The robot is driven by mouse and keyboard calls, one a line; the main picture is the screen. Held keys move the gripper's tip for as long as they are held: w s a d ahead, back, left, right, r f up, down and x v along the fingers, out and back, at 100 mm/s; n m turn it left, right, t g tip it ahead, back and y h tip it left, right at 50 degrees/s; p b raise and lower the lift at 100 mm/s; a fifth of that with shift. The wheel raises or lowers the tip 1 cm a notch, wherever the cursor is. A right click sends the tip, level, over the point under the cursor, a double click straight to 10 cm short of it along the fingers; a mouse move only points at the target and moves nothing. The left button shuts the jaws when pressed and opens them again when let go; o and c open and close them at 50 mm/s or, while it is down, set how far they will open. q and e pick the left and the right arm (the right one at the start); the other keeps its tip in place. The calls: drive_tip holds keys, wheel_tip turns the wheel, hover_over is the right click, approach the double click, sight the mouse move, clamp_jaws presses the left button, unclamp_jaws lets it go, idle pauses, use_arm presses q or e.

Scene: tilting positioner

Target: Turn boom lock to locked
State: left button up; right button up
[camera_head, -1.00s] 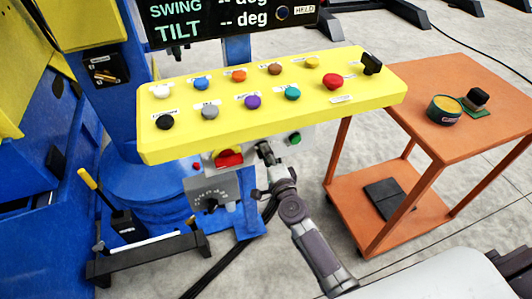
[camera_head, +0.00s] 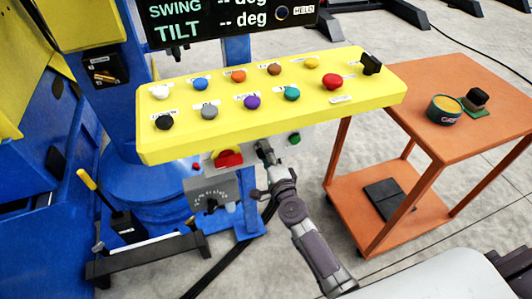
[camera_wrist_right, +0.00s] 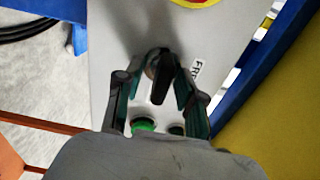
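A small black selector knob (camera_wrist_right: 160,78) sits on a grey panel face in the right wrist view, beside a partly hidden label that seems to begin with "FR". I take it for the boom lock; its full marking cannot be read. My right gripper (camera_wrist_right: 158,100) is open, with its two fingers on either side of this knob. I cannot tell whether a pad touches it. In the head view my right gripper (camera_head: 264,148) is just below the yellow console's front edge, and the knob is hidden there. My left gripper is not in view.
The yellow console (camera_head: 270,130) with several coloured buttons overhangs my right gripper. An orange cart (camera_head: 470,130) stands at the right. Grey floor shows between.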

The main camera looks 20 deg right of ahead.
drive_tip(key=s, duration=1.2)
drive_tip(key=shift+d, duration=0.2)
